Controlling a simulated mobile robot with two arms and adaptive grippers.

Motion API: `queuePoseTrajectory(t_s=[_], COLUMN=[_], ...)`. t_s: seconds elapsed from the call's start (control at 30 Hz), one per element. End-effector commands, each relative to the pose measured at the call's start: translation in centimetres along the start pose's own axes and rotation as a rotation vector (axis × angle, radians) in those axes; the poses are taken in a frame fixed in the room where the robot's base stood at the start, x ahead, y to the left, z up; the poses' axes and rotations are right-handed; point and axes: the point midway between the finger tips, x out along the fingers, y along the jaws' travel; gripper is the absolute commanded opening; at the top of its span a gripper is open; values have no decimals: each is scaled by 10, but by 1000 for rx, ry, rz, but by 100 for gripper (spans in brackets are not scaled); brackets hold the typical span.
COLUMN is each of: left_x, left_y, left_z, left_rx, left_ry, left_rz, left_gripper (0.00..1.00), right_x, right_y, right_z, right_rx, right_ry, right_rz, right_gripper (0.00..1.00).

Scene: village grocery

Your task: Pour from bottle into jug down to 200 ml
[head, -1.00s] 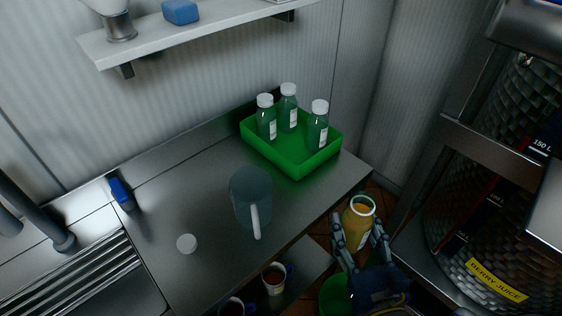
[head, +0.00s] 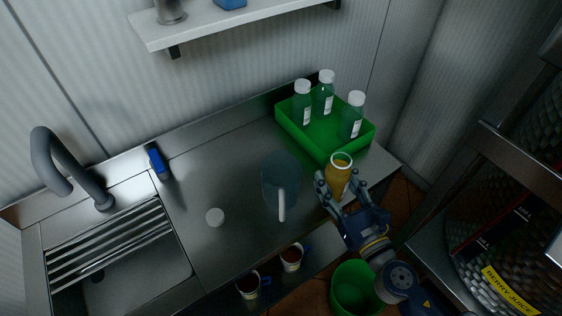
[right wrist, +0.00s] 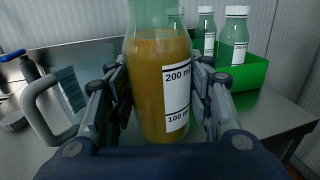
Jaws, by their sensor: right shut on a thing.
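My right gripper (head: 335,196) is shut on an open bottle (head: 341,174) of orange-yellow liquid. The bottle is upright, and in the right wrist view the bottle (right wrist: 158,85) shows a white label with 200 and 100 marks; the liquid stands above the 200 mark. The dark translucent jug (head: 281,178) stands on the steel counter, left of the bottle and apart from it, its pale handle towards me. In the right wrist view the jug (right wrist: 62,100) is at the left, partly behind a finger. My left gripper is not in view.
A green tray (head: 318,151) with three capped bottles stands at the counter's back right. A sink with a tap (head: 60,165) is at left. Two cups (head: 291,257) stand on a lower shelf. A green bin (head: 354,289) is on the floor. Counter left of the jug is mostly clear.

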Motion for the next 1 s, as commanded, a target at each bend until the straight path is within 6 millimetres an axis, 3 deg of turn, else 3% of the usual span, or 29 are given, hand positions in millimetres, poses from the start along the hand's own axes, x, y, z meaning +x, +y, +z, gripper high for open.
queuePoseTrajectory(t_s=[0.1,0.5,0.7,1.0], left_x=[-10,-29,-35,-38], left_y=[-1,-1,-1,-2], left_z=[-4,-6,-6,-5], left_rx=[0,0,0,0], left_ry=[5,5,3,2], left_rz=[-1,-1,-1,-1], left_gripper=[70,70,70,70], right_x=[23,77,96,107], right_y=[1,3,2,0], right_z=[9,24,32,37], right_rx=[-2,4,7,10], right_ry=[-4,10,16,23], right_rz=[65,239,299,338], right_gripper=[8,8,8,8])
